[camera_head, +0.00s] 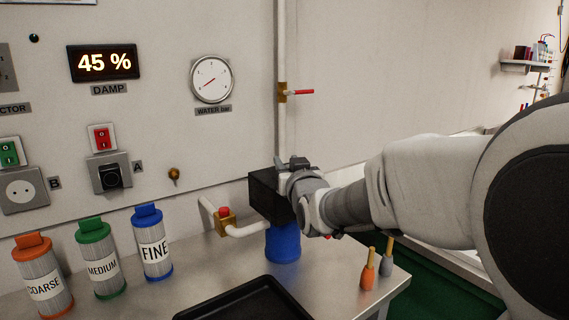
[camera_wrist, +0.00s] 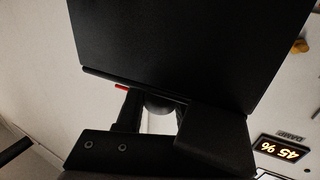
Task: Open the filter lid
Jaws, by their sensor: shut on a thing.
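The filter housing has a black box-shaped top (camera_head: 263,195) above a blue bowl (camera_head: 283,243), beside the white pipe on the bench. My gripper (camera_head: 291,166) is at the upper right side of this black top, close against it. In the wrist view a large black panel (camera_wrist: 190,45) fills the upper middle. My gripper (camera_wrist: 157,112) is just below its edge, with a rounded grey part between the fingers. The fingers are shut on a part of the black top, seemingly the lid. The exact grip point is hidden, and I cannot tell where lid and housing meet.
Filter cartridges marked coarse (camera_head: 44,285), medium (camera_head: 102,268) and fine (camera_head: 154,251) stand at the left. A black tray (camera_head: 205,311) lies at the front. A red-handled valve (camera_head: 302,92) is above.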

